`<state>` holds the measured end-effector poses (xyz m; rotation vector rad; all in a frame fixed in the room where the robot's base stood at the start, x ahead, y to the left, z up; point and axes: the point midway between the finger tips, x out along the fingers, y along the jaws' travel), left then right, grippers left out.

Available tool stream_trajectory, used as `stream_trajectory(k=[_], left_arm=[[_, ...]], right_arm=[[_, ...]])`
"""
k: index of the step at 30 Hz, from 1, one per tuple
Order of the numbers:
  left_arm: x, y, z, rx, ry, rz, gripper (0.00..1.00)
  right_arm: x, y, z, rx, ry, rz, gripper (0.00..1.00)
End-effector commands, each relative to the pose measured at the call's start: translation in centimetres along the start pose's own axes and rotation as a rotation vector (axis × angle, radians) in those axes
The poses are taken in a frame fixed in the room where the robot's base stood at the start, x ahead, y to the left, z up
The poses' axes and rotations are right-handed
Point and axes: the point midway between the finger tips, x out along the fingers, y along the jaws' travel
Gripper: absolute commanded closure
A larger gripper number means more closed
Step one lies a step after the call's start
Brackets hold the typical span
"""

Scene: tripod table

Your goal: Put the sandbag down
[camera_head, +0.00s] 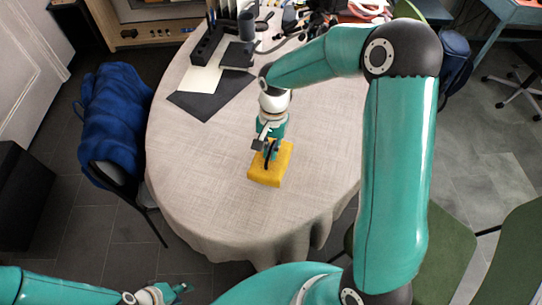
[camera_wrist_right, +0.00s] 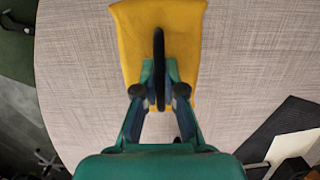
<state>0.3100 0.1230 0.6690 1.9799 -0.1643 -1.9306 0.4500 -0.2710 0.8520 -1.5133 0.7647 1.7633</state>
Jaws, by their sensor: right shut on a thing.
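The sandbag (camera_head: 271,174) is a yellow, flat block with a black strap handle, at the near middle part of the table (camera_head: 310,190). My right gripper (camera_head: 270,148) comes down over it from above and is shut on the black handle. In the right wrist view the sandbag (camera_wrist_right: 185,30) lies beyond the fingers, with the handle between the fingertips (camera_wrist_right: 160,85). I cannot tell whether the sandbag touches the tabletop or hangs just above it. My left gripper (camera_head: 180,290) is low at the bottom left, off the table and far from the sandbag; its jaw state is unclear.
Dark sheets (camera_head: 210,98) and a black box (camera_head: 239,54) lie at the table's back left, with a dark cup (camera_head: 246,25) and cables behind. A chair with a blue jacket (camera_head: 115,120) stands left. Green chairs (camera_head: 505,260) stand right. The tabletop around the sandbag is clear.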

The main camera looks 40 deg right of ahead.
Motion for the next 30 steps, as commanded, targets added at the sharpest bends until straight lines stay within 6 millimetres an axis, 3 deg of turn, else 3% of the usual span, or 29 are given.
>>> stream_trajectory(k=[7, 17, 18, 22, 30], left_arm=[[-0.3, 0.1, 0.0, 0.0, 0.0, 0.0, 0.6], [-0.2, 0.1, 0.0, 0.0, 0.0, 0.0, 0.6], [-0.2, 0.1, 0.0, 0.0, 0.0, 0.0, 0.6], [-0.2, 0.1, 0.0, 0.0, 0.0, 0.0, 0.6], [-0.2, 0.1, 0.0, 0.0, 0.0, 0.0, 0.6]], right_arm=[[3.0, 0.0, -0.5, 0.001, -0.001, 0.001, 1.0], [3.5, -0.1, -0.5, 0.0, 0.0, 0.0, 1.0], [3.6, 0.0, -0.5, -0.001, -0.002, 0.001, 0.9], [3.6, 0.0, -0.5, -0.001, -0.001, 0.001, 0.68], [3.5, 0.0, -0.5, -0.001, -0.001, 0.001, 0.66]])
